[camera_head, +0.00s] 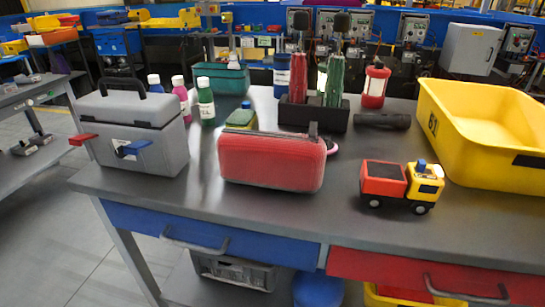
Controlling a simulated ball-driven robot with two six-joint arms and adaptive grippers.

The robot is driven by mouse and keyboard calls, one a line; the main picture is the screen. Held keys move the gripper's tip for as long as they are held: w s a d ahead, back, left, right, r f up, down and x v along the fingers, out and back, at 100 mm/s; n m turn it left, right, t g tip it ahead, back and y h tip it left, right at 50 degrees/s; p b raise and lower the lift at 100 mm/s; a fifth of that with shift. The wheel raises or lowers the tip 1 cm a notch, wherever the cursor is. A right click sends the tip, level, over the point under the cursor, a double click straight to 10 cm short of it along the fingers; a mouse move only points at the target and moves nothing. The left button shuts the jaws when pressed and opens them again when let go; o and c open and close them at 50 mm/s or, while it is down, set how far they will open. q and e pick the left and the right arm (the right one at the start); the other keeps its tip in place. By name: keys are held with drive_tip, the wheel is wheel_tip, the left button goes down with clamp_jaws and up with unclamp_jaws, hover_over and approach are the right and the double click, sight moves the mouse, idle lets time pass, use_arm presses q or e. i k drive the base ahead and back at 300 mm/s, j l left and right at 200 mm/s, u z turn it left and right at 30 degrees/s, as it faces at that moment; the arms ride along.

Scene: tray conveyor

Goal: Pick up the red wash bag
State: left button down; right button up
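The red wash bag (272,160) lies on the dark grey table near its front edge, in the middle of the head view. It is a rounded box shape with a dark zip line and a small dark tab on top. Nothing holds it. Neither of my grippers shows in this view.
A grey toolbox (135,127) stands left of the bag, with several bottles (206,101) behind it. A toy truck (401,185) and a yellow bin (480,130) are to the right. A black holder (308,114) stands behind. Free table lies between bag and truck.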

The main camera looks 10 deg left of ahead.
sight(282, 161)
drive_tip(key=k+l+u, duration=0.1)
drive_tip(key=l+u, duration=0.15)
drive_tip(key=u, duration=0.25)
drive_tip(key=k+l+u, duration=0.15)
drive_tip(key=u, duration=0.3)
drive_tip(key=k+l+u, duration=0.15)
drive_tip(key=u, duration=0.35)
drive_tip(key=k+j, duration=0.05)
